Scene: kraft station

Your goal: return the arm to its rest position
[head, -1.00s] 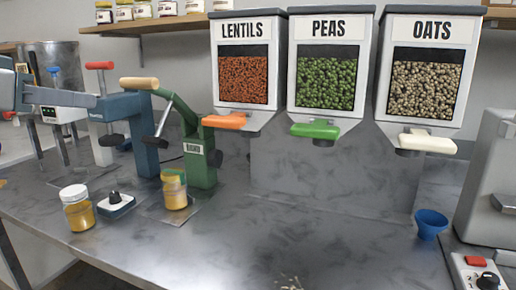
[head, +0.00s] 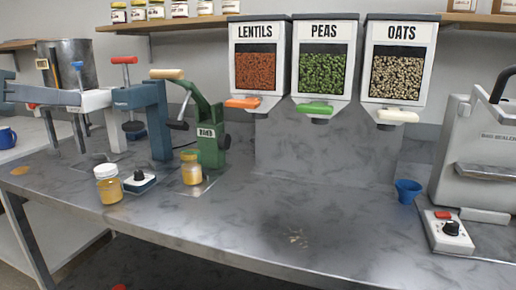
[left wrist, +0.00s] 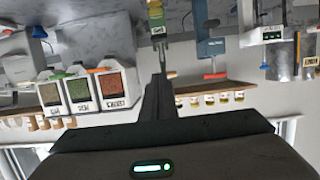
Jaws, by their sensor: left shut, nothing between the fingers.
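My left gripper (left wrist: 159,82) shows in the left wrist view as a dark body with two narrow fingers shut together. Nothing is between them. This view is turned over, with the worktop at the top and the shelf jars lower down. The gripper is clear of the bench items. My right gripper is in neither view.
The steel worktop (head: 300,222) holds a green press (head: 209,135), a blue press (head: 155,120), a honey-coloured jar with a white lid (head: 108,187), another yellow jar (head: 191,168) and a blue funnel (head: 407,190). Dispensers (head: 323,60) hang behind. A grey sealer (head: 480,150) stands right.

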